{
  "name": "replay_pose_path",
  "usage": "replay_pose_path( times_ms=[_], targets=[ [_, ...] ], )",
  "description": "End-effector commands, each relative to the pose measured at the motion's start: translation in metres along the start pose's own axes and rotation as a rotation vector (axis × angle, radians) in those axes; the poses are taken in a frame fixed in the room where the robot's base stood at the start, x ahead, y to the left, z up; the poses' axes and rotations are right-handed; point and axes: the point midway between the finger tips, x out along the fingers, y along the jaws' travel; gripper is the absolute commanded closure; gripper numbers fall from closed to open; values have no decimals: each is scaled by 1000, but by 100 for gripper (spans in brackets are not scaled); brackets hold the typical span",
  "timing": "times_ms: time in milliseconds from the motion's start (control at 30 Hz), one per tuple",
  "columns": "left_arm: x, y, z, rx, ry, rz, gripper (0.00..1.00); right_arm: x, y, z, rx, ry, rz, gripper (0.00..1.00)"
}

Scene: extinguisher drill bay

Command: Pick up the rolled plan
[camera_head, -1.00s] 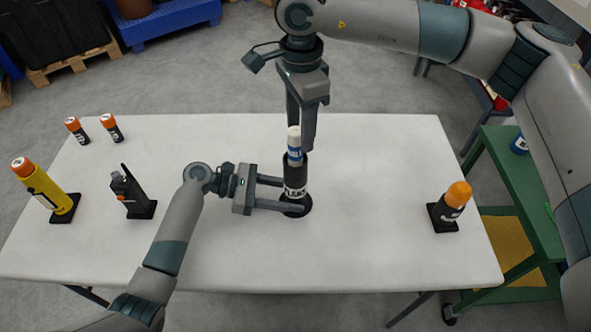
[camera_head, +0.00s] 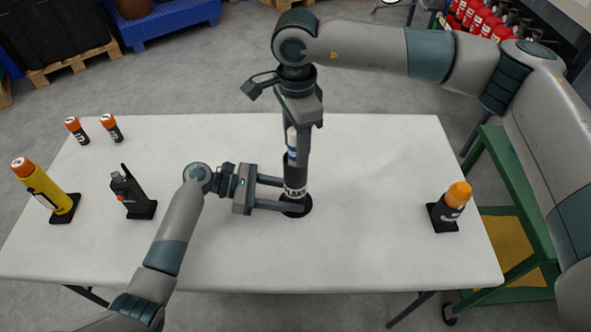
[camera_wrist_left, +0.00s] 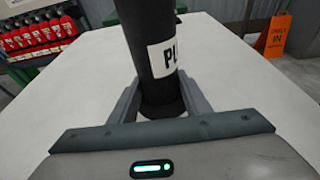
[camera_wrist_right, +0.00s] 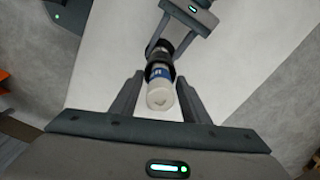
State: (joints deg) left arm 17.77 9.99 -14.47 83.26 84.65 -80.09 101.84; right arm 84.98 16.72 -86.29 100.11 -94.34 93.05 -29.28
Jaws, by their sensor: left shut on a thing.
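The rolled plan (camera_head: 291,143) is a white roll with a blue band, upright in the mouth of a black tube (camera_head: 294,174) with a white label. The tube stands on the table at its middle. My left gripper (camera_head: 293,195) is shut on the tube low down, and the left wrist view shows its fingers on both sides of the tube (camera_wrist_left: 150,45). My right gripper (camera_wrist_right: 159,76) points down from above, open, with its fingers on either side of the plan (camera_wrist_right: 160,92). In the head view a right finger partly hides the plan.
A yellow canister (camera_head: 42,187), a black device (camera_head: 132,192) and two small orange-capped cylinders (camera_head: 76,130) are on the left of the white table (camera_head: 370,220). An orange-topped black canister (camera_head: 450,205) stands at the right. The table between it and the tube is clear.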

Motion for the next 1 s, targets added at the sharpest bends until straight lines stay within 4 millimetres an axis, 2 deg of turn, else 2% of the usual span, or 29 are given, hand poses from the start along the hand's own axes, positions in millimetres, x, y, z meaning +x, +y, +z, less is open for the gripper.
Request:
replay_pose_path(
  times_ms=[33, 133, 167, 467, 667, 867, 1000],
  targets=[
    [0, 0, 0, -1, 0, 0, 69, 0, 0, 0, 0, 0, 0, 72],
    [0, 0, 0, -1, 0, 0, 69, 0, 0, 0, 0, 0, 0, 96],
    [0, 0, 0, -1, 0, 0, 69, 0, 0, 0, 0, 0, 0, 100],
    [0, 0, 0, -1, 0, 0, 69, -1, 0, 0, 0, 0, -1, 100],
    [0, 0, 0, -1, 0, 0, 69, -10, -1, 0, 0, 0, -2, 100],
    [0, 0, 0, -1, 1, 0, 69, -36, -1, 0, 0, 0, -4, 100],
    [0, 0, 0, -1, 1, 0, 69, -65, -1, 0, 1, 0, -4, 100]
  ],
)
